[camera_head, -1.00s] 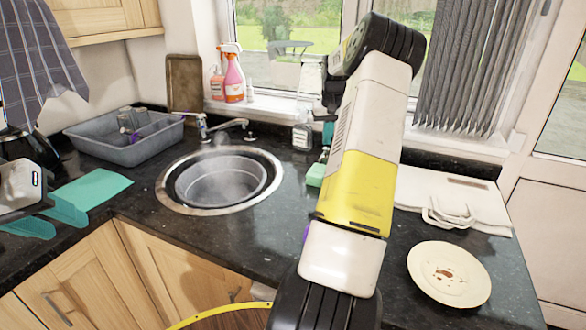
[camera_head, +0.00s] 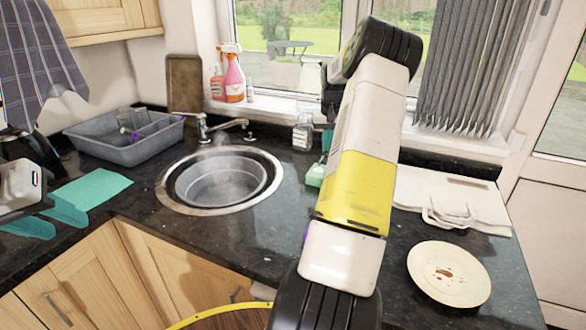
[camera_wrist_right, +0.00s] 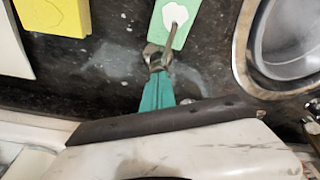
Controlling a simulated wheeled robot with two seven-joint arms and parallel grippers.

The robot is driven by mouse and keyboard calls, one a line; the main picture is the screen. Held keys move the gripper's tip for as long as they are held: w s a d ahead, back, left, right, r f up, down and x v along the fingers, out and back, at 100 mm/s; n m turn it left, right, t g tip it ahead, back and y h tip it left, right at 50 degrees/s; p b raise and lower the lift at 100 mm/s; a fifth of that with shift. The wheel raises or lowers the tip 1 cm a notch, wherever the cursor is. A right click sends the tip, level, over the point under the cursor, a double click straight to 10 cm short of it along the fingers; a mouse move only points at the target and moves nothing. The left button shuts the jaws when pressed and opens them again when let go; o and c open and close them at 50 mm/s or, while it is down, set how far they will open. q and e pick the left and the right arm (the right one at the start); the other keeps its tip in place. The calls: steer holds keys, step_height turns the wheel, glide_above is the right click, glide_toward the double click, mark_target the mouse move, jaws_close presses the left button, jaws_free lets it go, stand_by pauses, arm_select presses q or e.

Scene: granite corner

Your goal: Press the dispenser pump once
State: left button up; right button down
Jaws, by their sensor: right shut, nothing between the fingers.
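A green dispenser (camera_head: 315,175) stands on the dark counter right of the sink, partly hidden by my right arm. In the right wrist view, the green body (camera_wrist_right: 184,38) shows with a white pump top (camera_wrist_right: 175,15). My right gripper (camera_wrist_right: 156,64) has teal fingers shut with nothing between them. Its tips appear close beside the dispenser; I cannot tell whether they touch it. In the head view, the right gripper (camera_head: 327,138) is mostly behind my arm. My left gripper (camera_head: 70,222) is open and empty at the far left, above the counter edge.
The round sink (camera_head: 218,180) lies left of the dispenser, with a tap (camera_head: 222,124) behind it. A clear bottle (camera_head: 302,134) stands near the sill. A grey basin (camera_head: 125,140) is at back left. A plate (camera_head: 449,274) lies at right.

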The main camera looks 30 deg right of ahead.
steer(key=shift+w+v, duration=0.1)
steer(key=shift+v, duration=0.55)
steer(key=shift+w+v, duration=0.15)
steer(key=shift+v, duration=0.45)
steer(key=shift+d+r, duration=0.15)
steer(key=shift+w+d+v, duration=0.1)
steer(key=shift+w+v, duration=0.1)
steer(key=shift+v, duration=0.75)
steer(key=shift+w+d+v, duration=0.1)
steer(key=shift+w+v, duration=0.05)
steer(key=shift+v, duration=0.85)
steer(key=shift+w+v, duration=0.2)
steer(key=shift+v, duration=0.75)
steer(key=shift+r, duration=0.1)
